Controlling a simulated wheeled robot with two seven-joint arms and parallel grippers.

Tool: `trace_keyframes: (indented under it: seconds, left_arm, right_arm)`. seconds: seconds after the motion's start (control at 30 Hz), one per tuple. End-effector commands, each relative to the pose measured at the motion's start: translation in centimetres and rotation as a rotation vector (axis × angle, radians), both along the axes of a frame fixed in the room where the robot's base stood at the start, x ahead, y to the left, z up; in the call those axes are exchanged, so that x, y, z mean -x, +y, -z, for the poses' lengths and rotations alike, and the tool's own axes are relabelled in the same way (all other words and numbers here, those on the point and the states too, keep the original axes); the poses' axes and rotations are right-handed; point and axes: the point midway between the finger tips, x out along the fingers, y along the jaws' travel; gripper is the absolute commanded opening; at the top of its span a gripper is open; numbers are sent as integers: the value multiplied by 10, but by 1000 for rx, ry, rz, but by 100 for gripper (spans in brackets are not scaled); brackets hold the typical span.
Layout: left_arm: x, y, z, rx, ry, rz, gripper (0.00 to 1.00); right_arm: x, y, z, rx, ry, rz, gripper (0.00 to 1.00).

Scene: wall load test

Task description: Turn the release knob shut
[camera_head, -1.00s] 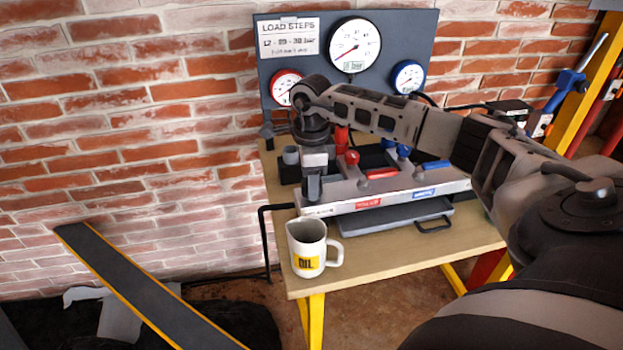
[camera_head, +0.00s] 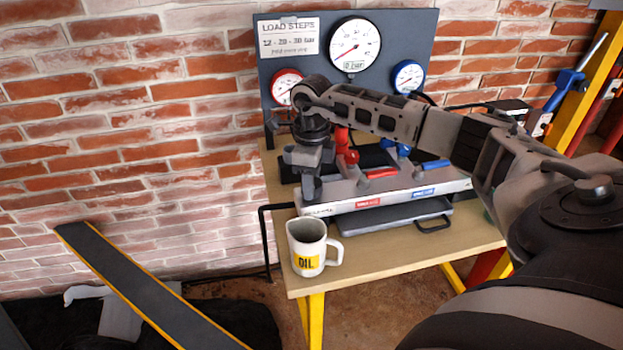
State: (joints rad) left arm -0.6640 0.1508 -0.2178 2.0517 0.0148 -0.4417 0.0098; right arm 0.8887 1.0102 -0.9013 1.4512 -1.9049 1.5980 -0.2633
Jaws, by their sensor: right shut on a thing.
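My right arm reaches in from the right over the pump unit (camera_head: 345,206), a grey block on the wooden bench. My right gripper (camera_head: 309,190) points down at the block's left end, with its jaws shut on the release knob. The knob itself is hidden by the fingers and wrist. Red and blue lever handles (camera_head: 381,173) lie on the block, right of the gripper. A large white gauge (camera_head: 354,46) on the panel behind has its needle at the lower left. My left gripper is not in view.
A white OIL mug (camera_head: 307,247) stands on the bench (camera_head: 375,268) just in front of the gripper. A dark panel (camera_head: 405,25) with smaller red and blue gauges stands behind. A dark yellow-edged bar (camera_head: 140,285) crosses the lower left. The bench's front right is clear.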

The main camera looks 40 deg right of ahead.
Motion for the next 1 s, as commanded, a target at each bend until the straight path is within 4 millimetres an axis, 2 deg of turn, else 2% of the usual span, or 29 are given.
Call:
trace_keyframes:
  seconds: [0.17, 0.2, 0.27, 0.53, 0.67, 0.77, 1.0]
  left_arm:
    - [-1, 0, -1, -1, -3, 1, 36]
    - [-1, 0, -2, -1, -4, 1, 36]
    - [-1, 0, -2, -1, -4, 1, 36]
    - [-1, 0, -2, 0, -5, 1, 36]
    - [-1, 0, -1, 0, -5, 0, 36]
    - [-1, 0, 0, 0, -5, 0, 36]
    - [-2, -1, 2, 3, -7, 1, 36]
  right_arm:
    - [-1, -1, -2, 0, -4, 5, 18]
    - [-1, -1, -2, 0, -4, 5, 49]
    - [-1, -1, -1, -1, -3, 4, 63]
    - [0, 0, -1, 0, -2, 2, 63]
    - [-1, 0, -9, -1, -3, 1, 63]
    - [-2, -1, -24, 1, -6, 1, 63]
    - [-2, -1, -82, -1, -9, 2, 63]
